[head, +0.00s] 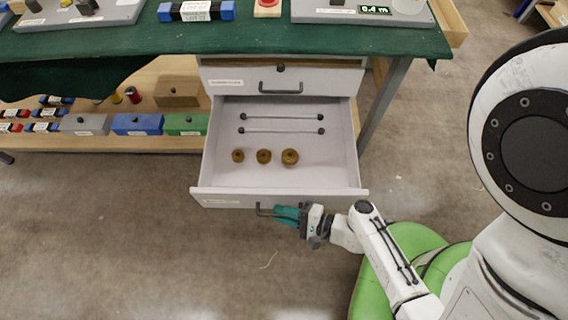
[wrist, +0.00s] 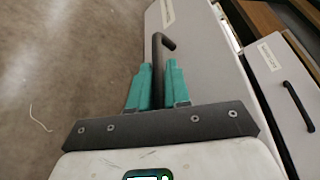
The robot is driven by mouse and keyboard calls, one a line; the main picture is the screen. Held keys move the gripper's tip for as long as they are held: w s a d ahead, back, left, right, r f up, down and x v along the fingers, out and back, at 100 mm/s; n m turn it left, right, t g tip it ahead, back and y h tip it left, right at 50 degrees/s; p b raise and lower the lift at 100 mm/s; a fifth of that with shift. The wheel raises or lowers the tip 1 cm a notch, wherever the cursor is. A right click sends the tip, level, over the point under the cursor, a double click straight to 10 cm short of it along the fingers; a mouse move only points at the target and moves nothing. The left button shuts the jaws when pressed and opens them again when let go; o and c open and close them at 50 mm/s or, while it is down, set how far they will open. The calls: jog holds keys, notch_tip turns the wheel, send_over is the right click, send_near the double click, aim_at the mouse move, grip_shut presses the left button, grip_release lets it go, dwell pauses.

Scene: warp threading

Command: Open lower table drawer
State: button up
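The lower table drawer (head: 225,180) is pulled far out below the table, and its inside is in view. Its dark bar handle (head: 262,211) is on the front panel, low down. My gripper (head: 285,213) is at the handle, with its teal fingers on its right part. In the wrist view the handle (wrist: 157,50) runs between the two teal fingers of my gripper (wrist: 158,85), which are close about it on both sides. The drawer front (wrist: 190,60) lies just beyond the fingers.
The drawer holds two dark-ended rods (head: 283,116) and three brass-coloured round pieces (head: 264,156). The upper drawer (head: 225,78) is shut above. A low shelf (head: 160,143) with coloured blocks is at the left. The floor (head: 130,240) in front is clear.

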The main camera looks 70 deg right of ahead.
jog(key=shift+o, duration=0.5)
jog(key=shift+s, duration=0.1)
jog(key=v, duration=1)
jog(key=shift+s, duration=0.3)
